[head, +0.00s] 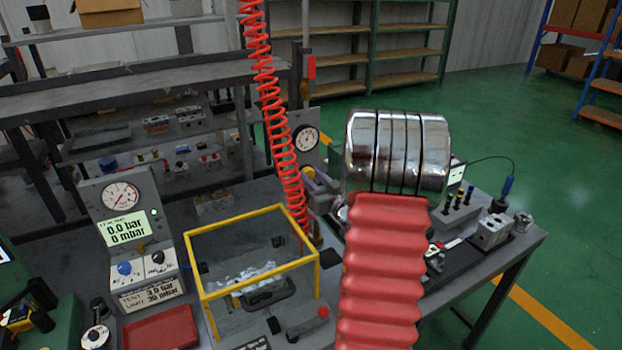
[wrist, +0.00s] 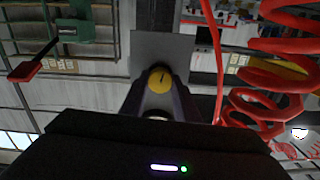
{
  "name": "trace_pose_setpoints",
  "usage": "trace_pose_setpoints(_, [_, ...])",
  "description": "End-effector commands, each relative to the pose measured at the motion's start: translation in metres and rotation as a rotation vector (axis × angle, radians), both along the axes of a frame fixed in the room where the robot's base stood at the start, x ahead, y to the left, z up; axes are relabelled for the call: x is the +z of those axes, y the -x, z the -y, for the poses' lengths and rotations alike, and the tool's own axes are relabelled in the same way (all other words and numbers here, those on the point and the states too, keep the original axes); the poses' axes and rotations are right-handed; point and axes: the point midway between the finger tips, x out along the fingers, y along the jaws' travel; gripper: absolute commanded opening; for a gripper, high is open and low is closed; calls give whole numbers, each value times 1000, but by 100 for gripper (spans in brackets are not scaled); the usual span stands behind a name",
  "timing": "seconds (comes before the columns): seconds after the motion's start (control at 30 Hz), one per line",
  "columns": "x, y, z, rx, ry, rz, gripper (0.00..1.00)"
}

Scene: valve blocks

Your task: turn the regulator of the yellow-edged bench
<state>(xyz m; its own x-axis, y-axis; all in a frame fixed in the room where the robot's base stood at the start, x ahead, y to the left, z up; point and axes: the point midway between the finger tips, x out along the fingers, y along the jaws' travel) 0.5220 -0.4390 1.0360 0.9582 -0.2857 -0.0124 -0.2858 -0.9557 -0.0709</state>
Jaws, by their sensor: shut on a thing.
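The regulator is a round yellow knob with a dark mark on its face. In the wrist view the knob (wrist: 160,77) sits between the tips of my gripper (wrist: 159,88), with a grey plate behind it. My gripper is shut on it from both sides. In the head view the knob (head: 309,172) shows as a small yellow patch beside my gripper (head: 318,183), below a round gauge (head: 306,139) on an upright plate. My own arm covers part of this area. The bench top (head: 90,258) is grey; I cannot make out a yellow edge on it.
A red coiled hose (head: 276,120) hangs close to the left of my gripper. A yellow-framed clear box (head: 250,220) stands in front. A gauge panel (head: 122,235) and a red tray (head: 160,329) are at left. Tools and small blocks (head: 492,230) are at right.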

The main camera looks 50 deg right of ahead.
Motion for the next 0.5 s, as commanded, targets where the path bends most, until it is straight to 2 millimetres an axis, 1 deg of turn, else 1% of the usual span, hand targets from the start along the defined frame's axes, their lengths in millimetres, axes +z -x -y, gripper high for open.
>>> trace_pose_setpoints(0.5, [0,0,-1,1,467,-150,6])
